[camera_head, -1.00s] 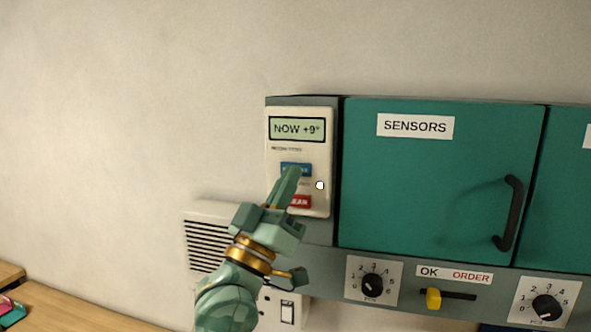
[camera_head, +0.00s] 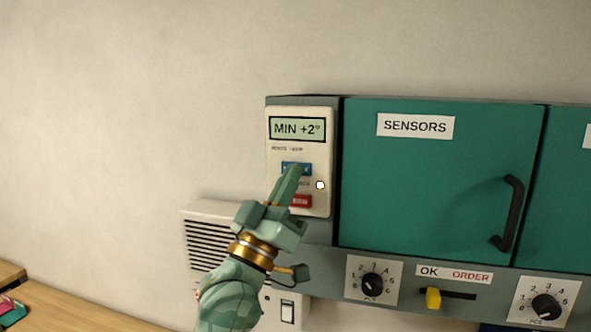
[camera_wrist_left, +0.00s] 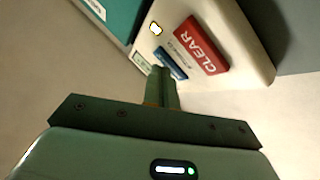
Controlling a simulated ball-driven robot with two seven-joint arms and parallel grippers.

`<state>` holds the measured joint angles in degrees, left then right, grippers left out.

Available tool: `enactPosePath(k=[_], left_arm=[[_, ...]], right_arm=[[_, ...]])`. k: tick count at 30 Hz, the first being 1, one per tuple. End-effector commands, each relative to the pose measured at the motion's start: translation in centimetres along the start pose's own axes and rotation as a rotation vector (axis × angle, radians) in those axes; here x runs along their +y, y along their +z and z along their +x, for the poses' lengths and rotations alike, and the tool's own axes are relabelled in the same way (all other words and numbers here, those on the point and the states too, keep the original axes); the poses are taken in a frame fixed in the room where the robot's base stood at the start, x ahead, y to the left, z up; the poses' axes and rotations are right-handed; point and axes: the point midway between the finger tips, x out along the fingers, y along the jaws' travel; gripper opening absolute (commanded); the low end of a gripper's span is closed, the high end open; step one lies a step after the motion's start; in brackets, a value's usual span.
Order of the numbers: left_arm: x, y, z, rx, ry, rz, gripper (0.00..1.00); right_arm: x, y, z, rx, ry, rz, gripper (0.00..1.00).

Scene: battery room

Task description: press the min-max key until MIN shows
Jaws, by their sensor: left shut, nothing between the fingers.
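The cream thermometer panel (camera_head: 274,150) is on the grey cabinet's left end. Its display (camera_head: 297,129) reads "MIN +2°". Below it is a blue key (camera_head: 303,168), partly covered by my left gripper (camera_head: 292,170). A red key (camera_head: 301,202) sits lower, also partly covered; in the left wrist view the red key (camera_wrist_left: 201,46) reads "CLEAR". My left gripper is shut and empty, its fingertips at the blue key. The blue key also shows in the left wrist view (camera_wrist_left: 170,63), just beyond the fingertips. I cannot tell whether they touch it. My right gripper is not in view.
A small pale lamp (camera_head: 320,185) is on the panel's right side. A teal SENSORS door (camera_head: 440,180) with a black handle (camera_head: 509,213) is to the right. Below are a dial (camera_head: 373,285) and a yellow slider (camera_head: 433,298). A louvred vent (camera_head: 207,240) is at left.

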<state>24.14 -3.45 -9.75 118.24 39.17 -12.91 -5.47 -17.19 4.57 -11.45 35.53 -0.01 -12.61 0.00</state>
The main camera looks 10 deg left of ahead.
Motion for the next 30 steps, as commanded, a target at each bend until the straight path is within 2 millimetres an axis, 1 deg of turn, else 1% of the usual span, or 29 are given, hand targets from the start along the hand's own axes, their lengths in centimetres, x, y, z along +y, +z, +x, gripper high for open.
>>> enactPosePath(k=[5,12,24,30], left_arm=[[0.1,-0.1,-0.1,-0.001,-0.001,0.000,0.00],[0.7,-0.7,-0.9,-0.002,-0.001,0.000,0.00],[0.9,-0.9,-1.3,0.000,-0.001,0.000,0.00],[1.9,-1.9,-2.5,-0.001,-0.001,0.000,0.00]], right_arm=[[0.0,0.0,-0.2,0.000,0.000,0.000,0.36],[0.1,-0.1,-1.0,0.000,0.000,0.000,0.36],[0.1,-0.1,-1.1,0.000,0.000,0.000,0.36],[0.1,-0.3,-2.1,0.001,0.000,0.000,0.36]])
